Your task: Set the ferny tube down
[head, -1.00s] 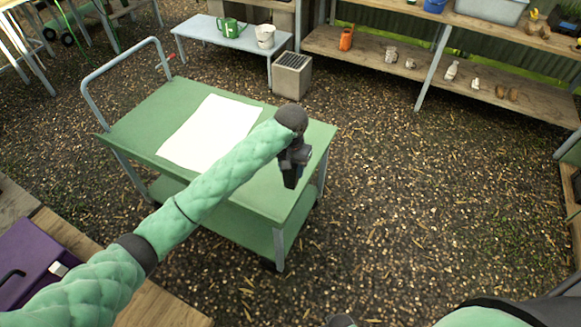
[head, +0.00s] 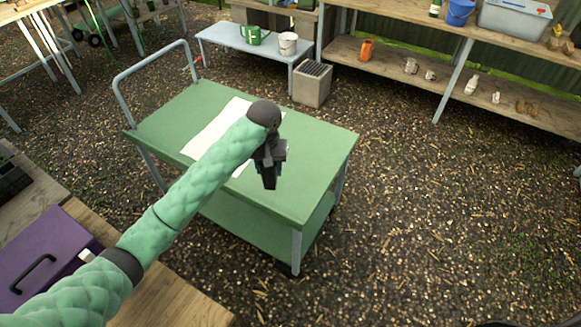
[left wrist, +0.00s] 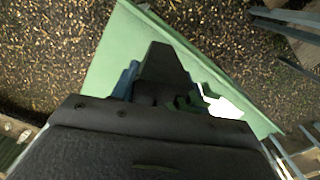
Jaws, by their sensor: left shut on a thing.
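My left gripper (head: 268,182) points down over the green cart top (head: 312,185), near the lower right edge of a white sheet (head: 208,132). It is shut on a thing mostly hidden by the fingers. In the left wrist view, a small dark green, leafy-looking patch (left wrist: 188,102) shows beside the fingers, which fits the ferny tube; its full shape is hidden. I cannot tell whether it touches the cart top. My right gripper is not in view.
The cart top right of the gripper is bare. The cart has a rail handle (head: 118,82) at its far left and a lower shelf (head: 262,240). A purple case (head: 42,258) lies on a wooden bench at the lower left. Shelves with pots stand behind.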

